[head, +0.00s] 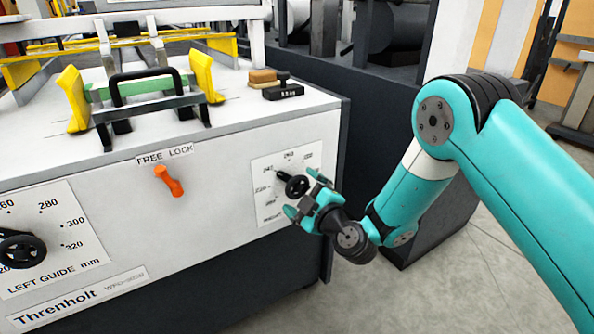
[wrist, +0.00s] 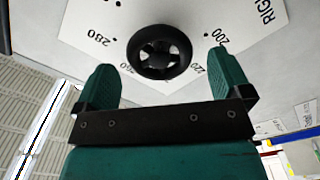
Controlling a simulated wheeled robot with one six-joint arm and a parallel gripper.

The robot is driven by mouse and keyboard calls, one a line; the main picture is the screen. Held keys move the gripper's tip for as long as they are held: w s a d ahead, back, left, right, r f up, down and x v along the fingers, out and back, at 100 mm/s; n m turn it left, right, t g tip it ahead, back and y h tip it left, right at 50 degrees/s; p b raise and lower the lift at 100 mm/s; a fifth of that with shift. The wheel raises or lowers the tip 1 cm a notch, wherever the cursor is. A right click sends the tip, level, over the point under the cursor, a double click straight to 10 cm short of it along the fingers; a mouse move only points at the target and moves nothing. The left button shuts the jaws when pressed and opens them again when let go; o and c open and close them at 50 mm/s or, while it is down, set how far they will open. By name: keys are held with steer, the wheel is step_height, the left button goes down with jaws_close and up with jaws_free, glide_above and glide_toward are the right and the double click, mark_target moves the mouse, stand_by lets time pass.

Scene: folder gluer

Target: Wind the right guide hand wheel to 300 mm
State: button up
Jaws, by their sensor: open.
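The right guide hand wheel (head: 297,186) is a small black wheel on a white dial plate (head: 263,168) at the right end of the machine's front. In the wrist view the black wheel (wrist: 159,52) sits just beyond my fingertips, between them, with 200, 220 and 280 readable on the plate around it. My gripper (head: 305,193) is open with teal fingers, close in front of the wheel; in the wrist view its fingers (wrist: 162,70) stand either side of the wheel, apart from it. My gripper partly covers the plate in the head view. The wheel's present reading cannot be told.
An orange lock lever (head: 169,181) stands under the FREE LOCK label. The left guide wheel (head: 20,249) is at the far left. A black weight (head: 284,90) and a brown block (head: 262,77) lie on the machine top. Floor is open to the right.

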steer(key=shift+p+x, duration=1.05)
steer(key=shift+x, duration=0.25)
steer(key=c, duration=0.9)
